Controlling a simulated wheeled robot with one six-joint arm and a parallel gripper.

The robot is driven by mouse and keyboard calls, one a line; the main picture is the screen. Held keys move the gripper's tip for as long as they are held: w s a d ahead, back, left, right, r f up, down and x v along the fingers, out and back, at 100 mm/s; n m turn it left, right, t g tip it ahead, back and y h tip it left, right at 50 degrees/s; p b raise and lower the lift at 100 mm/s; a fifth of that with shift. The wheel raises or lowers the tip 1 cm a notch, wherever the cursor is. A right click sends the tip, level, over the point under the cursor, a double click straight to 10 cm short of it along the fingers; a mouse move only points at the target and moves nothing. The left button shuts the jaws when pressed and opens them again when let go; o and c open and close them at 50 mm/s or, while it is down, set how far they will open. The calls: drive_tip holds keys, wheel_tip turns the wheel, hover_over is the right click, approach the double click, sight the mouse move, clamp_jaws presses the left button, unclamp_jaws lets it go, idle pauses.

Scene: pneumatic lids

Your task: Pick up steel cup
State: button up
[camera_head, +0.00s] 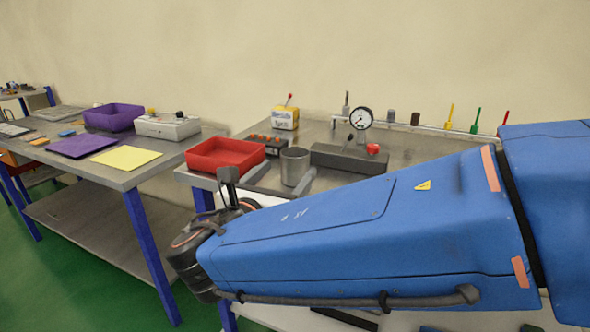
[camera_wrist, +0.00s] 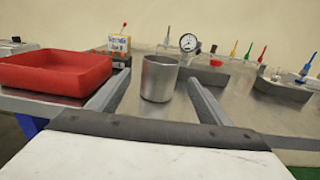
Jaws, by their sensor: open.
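The steel cup (camera_head: 295,166) is a plain grey metal cylinder standing upright near the front edge of the grey metal table. It also shows in the wrist view (camera_wrist: 159,79), near the middle. My gripper (camera_wrist: 155,88) is open, with one finger on each side of the cup in that picture. The fingers appear apart from the cup, but I cannot tell how far the tips reach past it. In the head view my blue arm extends from the right, and my gripper (camera_head: 268,180) is partly hidden near the table's front edge.
A red tray (camera_head: 226,169) stands left of the cup. A dark grey block (camera_head: 350,158) lies right of it, with a pressure gauge (camera_head: 361,118) behind. A yellow box (camera_head: 285,118) stands behind the cup. A second table (camera_head: 122,180) at left holds a purple tray (camera_head: 114,129).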

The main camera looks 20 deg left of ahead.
sight(300, 154)
drive_tip(key=shift+w+d+r, duration=0.1)
drive_tip(key=shift+w+r, duration=0.1)
drive_tip(key=shift+w, duration=1.35)
drive_tip(key=shift+w+r, duration=0.15)
drive_tip(key=shift+w, duration=1.35)
drive_tip(key=c, duration=1.1)
